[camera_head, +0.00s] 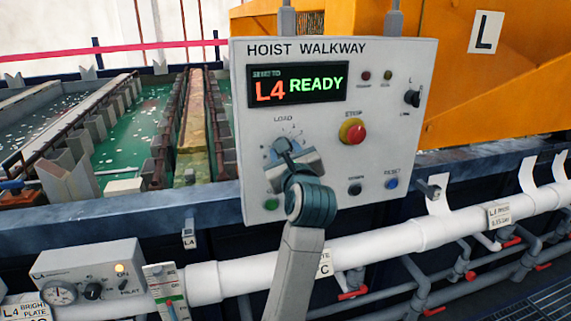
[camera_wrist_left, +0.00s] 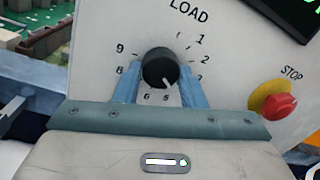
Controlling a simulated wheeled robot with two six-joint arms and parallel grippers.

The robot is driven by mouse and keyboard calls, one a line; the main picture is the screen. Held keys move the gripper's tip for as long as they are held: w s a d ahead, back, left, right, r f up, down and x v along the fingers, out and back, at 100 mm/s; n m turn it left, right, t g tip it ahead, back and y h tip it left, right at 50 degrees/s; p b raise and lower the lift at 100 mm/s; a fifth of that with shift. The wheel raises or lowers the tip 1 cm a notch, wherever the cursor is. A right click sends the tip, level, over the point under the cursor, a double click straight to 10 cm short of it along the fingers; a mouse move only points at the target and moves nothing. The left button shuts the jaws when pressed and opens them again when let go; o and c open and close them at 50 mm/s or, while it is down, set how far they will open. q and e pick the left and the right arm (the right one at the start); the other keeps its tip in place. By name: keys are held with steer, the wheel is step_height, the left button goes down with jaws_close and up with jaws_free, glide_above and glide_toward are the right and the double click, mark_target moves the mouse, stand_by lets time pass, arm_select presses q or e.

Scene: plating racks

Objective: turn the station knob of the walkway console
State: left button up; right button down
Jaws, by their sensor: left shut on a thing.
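The walkway console (camera_head: 337,70) is a light grey panel with a round LOAD dial. Its black station knob (camera_wrist_left: 160,67) shows in the wrist view inside a ring of numbers. A white mark on the knob points downward, close to the 5. My left gripper (camera_wrist_left: 161,75) has its two blue fingers on either side of the knob and is shut on it. In the head view my left gripper (camera_head: 284,155) covers most of the dial. The display (camera_head: 298,84) reads L4 in orange and READY in green. My right gripper is not in view.
A red STOP button (camera_head: 354,131) on a yellow base sits right of the dial, also in the wrist view (camera_wrist_left: 279,106). A small switch (camera_head: 412,98), a black button (camera_head: 355,187) and a blue RESET button (camera_head: 391,183) are on the panel. A white pipe (camera_head: 400,240) runs below.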

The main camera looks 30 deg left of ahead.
arm_select(q)
steer(key=shift+n+b, duration=0.65)
steer(key=shift+n, duration=0.05)
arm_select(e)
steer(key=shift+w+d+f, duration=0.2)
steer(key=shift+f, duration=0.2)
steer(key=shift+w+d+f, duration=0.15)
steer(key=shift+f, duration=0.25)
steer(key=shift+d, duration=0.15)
